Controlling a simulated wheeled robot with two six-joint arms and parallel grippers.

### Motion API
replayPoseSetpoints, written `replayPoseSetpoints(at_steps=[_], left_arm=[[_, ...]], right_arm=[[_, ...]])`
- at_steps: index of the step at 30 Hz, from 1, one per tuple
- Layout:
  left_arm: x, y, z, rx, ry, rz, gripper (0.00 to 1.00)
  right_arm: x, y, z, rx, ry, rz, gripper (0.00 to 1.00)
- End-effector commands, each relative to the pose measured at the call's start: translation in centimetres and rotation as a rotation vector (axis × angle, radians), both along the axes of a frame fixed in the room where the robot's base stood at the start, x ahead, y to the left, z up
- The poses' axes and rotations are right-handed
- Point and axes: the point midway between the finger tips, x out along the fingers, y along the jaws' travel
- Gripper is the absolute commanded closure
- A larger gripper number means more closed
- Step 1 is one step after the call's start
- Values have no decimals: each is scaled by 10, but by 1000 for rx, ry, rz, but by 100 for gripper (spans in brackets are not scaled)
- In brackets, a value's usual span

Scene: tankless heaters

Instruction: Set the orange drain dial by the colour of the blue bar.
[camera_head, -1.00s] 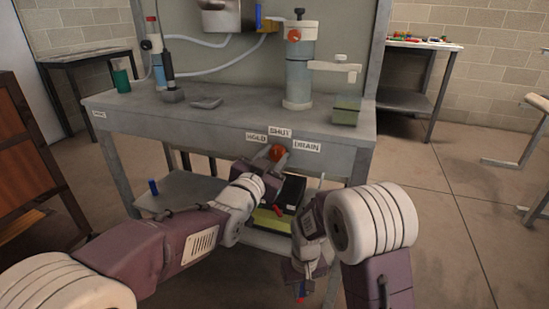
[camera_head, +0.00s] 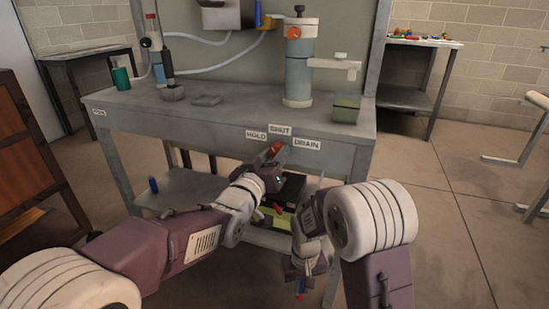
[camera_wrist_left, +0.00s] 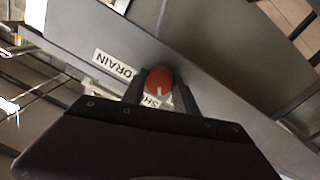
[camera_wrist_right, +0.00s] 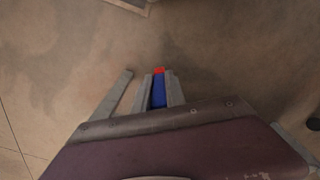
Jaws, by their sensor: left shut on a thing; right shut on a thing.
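The orange drain dial (camera_head: 276,148) is on the bench's front edge, below the SHUT label (camera_head: 280,130), between HOLD (camera_head: 257,135) and DRAIN (camera_head: 306,145). My left gripper (camera_head: 272,157) is shut on the dial. In the left wrist view the round orange dial (camera_wrist_left: 159,78), with a pale mark, sits between the two fingers (camera_wrist_left: 160,90). My right gripper (camera_wrist_right: 159,92) is shut on the blue bar (camera_wrist_right: 158,97), which has a red end. In the head view it hangs low in front of the bench, and the bar (camera_head: 300,290) shows small beneath it.
Below the dial, a black box (camera_head: 292,187) and a yellow-green thing sit on the lower shelf, partly hidden by my left arm. A small blue cylinder (camera_head: 153,185) stands on the shelf at left.

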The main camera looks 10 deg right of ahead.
Motion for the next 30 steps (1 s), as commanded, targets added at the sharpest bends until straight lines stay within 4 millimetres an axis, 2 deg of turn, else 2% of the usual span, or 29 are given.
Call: replayPoseSetpoints(at_steps=[15,30], left_arm=[[0,0,-2,-304,208,0,100],[0,0,-2,-387,265,0,100]], right_arm=[[0,0,-2,0,0,0,100],[0,0,-3,0,0,0,100]])
